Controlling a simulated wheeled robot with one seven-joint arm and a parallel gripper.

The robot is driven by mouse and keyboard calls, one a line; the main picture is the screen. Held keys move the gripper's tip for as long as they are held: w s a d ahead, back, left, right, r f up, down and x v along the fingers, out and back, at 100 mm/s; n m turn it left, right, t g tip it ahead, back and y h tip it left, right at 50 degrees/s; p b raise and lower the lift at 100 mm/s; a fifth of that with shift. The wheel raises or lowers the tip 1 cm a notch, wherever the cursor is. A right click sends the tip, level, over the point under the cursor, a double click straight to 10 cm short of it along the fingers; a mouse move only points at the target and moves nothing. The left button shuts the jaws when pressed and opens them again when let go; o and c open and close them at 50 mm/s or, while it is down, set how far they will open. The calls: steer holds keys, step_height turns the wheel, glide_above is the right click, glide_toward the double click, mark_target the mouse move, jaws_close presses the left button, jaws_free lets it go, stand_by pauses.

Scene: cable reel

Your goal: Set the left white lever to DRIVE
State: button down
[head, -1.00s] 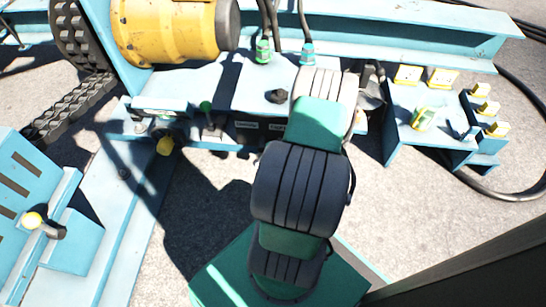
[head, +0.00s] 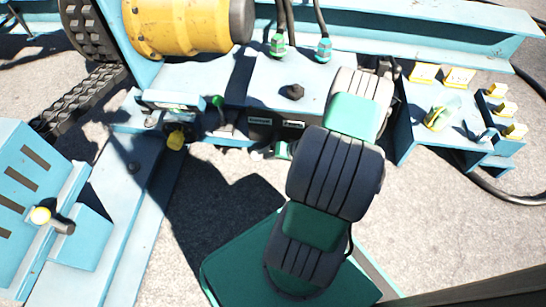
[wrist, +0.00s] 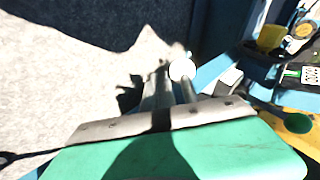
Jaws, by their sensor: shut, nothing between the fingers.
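A round white knob (wrist: 181,70) shows in the wrist view just beyond my green gripper body, close to the right of the fingertips. I take it to be a white lever's knob; its setting cannot be read. My gripper (wrist: 162,76) is shut and empty, its grey fingers pointing away from the camera. Whether they touch the knob cannot be told. Small dark label plates (head: 260,122) sit on the front edge of the blue bench (head: 262,85), left of my arm.
A green knob (head: 218,101) and a yellow knob (head: 176,140) stand left of the labels. The green knob is also near the gripper's right in the wrist view (wrist: 298,123). A yellow drum (head: 180,25) stands behind, and a panel with yellow switches (head: 424,73) at right.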

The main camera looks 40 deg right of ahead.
steer(key=shift+r, duration=0.2)
steer(key=p+v, duration=0.3)
steer(key=v, duration=0.4)
steer(key=shift+s+r, duration=0.2)
steer(key=shift+s, duration=0.05)
steer(key=shift+d, duration=0.15)
